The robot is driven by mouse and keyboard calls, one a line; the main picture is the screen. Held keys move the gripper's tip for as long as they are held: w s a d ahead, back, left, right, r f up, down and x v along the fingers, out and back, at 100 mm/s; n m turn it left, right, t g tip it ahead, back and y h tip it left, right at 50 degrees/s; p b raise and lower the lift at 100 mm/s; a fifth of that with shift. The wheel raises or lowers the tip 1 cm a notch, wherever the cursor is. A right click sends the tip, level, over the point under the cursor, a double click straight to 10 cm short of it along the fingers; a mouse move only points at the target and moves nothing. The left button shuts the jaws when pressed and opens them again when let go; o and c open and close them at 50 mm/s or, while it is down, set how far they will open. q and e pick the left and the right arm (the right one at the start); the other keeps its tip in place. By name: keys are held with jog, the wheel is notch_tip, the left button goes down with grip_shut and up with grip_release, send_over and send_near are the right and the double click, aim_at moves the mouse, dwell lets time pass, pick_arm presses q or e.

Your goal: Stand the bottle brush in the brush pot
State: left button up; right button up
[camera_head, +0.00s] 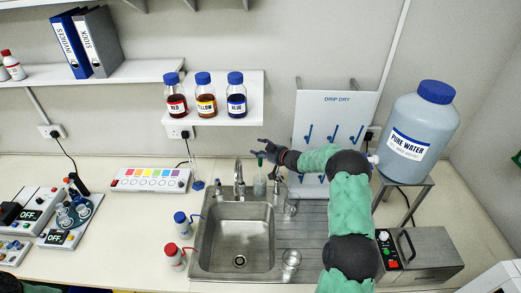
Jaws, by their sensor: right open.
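A slim upright item with a green top, which looks like the bottle brush (260,161), is behind the sink near the tap. Its lower end is at a small greyish cup that looks like the brush pot (260,186). It appears to stand in the cup, close to upright, but the picture is too small to be sure. My right gripper (262,151) is open at the top of this item, with its fingers pointing left. I cannot tell whether a finger touches it. My left gripper is not in view.
The steel sink (240,240) and tap (239,178) lie just below and left. A drip-dry board (345,105) stands behind my right arm. The pure water tank (418,120) is at right. Clear glassware (291,259) is on the drainer.

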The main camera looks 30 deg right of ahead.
jog(key=v, duration=1.2)
jog(key=shift+f, duration=0.1)
dwell(0.6)
